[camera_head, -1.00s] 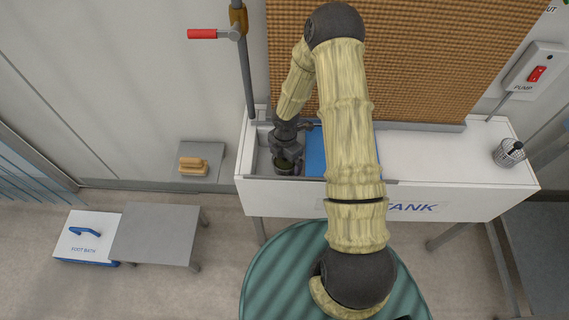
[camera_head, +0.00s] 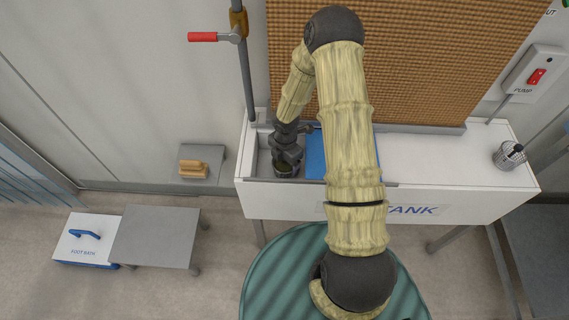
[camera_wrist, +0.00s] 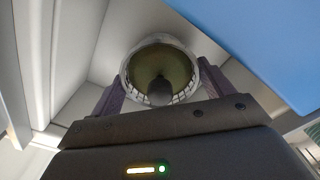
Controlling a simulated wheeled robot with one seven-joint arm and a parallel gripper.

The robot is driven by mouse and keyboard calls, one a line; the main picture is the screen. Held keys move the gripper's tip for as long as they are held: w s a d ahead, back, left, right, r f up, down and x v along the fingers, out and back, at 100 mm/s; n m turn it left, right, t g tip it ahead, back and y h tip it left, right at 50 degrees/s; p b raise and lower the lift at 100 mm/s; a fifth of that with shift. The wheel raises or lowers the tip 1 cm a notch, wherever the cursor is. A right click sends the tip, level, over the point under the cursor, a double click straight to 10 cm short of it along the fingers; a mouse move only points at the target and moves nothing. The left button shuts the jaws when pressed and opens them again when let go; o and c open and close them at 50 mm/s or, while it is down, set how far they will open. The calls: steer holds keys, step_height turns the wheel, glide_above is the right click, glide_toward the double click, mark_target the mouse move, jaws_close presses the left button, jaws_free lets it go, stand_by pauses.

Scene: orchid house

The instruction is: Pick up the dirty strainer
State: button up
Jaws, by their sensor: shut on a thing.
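The dirty strainer (camera_head: 287,171) is a small round cup in the open left bay of the white tank (camera_head: 285,203). In the wrist view the strainer (camera_wrist: 181,68) shows a murky green inside, a pale slotted rim and a dark knob in its middle. My gripper (camera_head: 286,158) reaches down over it. In the wrist view my gripper (camera_wrist: 160,86) has one finger on each side of the strainer, shut on it. Whether its base touches the bay floor is hidden.
A blue panel (camera_head: 315,155) lies just right of the bay; tank walls are close around. Another strainer (camera_head: 510,154), grey with a dark knob, stands on the tank's right end. A red-handled valve (camera_head: 203,34) is at upper left.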

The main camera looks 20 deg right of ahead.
step_height(320, 180, up, 10)
steer(key=shift+p, duration=0.75)
